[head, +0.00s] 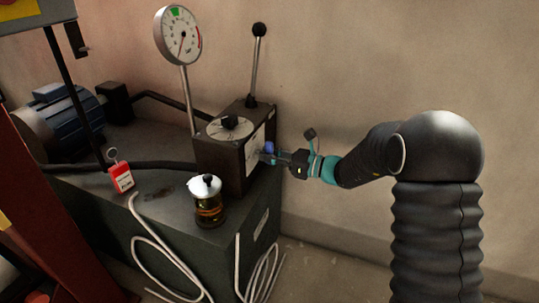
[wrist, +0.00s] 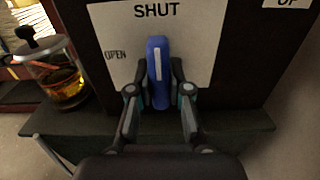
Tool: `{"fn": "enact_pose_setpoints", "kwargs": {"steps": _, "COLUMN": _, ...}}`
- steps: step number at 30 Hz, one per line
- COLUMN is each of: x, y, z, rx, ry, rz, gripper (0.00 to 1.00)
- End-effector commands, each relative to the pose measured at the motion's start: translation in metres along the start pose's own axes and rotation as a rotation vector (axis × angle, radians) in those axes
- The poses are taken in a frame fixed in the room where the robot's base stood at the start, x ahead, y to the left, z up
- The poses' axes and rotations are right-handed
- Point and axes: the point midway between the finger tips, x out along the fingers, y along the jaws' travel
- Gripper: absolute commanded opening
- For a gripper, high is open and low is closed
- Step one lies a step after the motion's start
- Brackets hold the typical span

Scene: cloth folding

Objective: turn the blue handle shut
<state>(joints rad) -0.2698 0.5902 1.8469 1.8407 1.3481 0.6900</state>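The blue handle (wrist: 158,75) is on a white label plate (wrist: 112,25) on the front of a dark box. It stands almost upright in the wrist view, its white line pointing up to the word SHUT; OPEN is printed to its left. My gripper (wrist: 160,88) has one finger on each side of the handle, the tips close against it. It looks shut on the handle; any fine gap is hard to see. In the head view, my gripper (head: 272,156) reaches the right face of the dark box (head: 222,160) from the right, and the blue handle (head: 269,147) shows only slightly.
An upright black-knobbed lever (head: 255,70) and a round gauge (head: 178,35) rise by the box. A glass jar with yellow liquid (head: 208,208) stands in front. A red tag (head: 121,178), a motor (head: 65,122) and white hoses (head: 160,255) are left and below. The right is open.

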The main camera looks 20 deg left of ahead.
Motion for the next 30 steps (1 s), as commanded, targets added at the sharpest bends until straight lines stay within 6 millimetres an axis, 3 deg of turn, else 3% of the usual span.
{"fn": "enact_pose_setpoints", "kwargs": {"steps": 1, "x": 0.0, "y": 0.0, "z": 0.0, "rx": 0.002, "ry": 0.0, "rz": 0.0, "gripper": 0.3}}
{"fn": "enact_pose_setpoints", "kwargs": {"steps": 3, "x": 0.0, "y": 0.0, "z": 0.0, "rx": 0.001, "ry": 0.0, "rz": 0.0, "gripper": 0.44}}
{"fn": "enact_pose_setpoints", "kwargs": {"steps": 15, "x": -0.007, "y": 0.0, "z": 0.0, "rx": -0.001, "ry": 0.0, "rz": -0.001, "gripper": 0.44}}
{"fn": "enact_pose_setpoints", "kwargs": {"steps": 30, "x": -0.095, "y": -0.001, "z": 0.0, "rx": 0.0, "ry": 0.0, "rz": -0.003, "gripper": 0.44}}
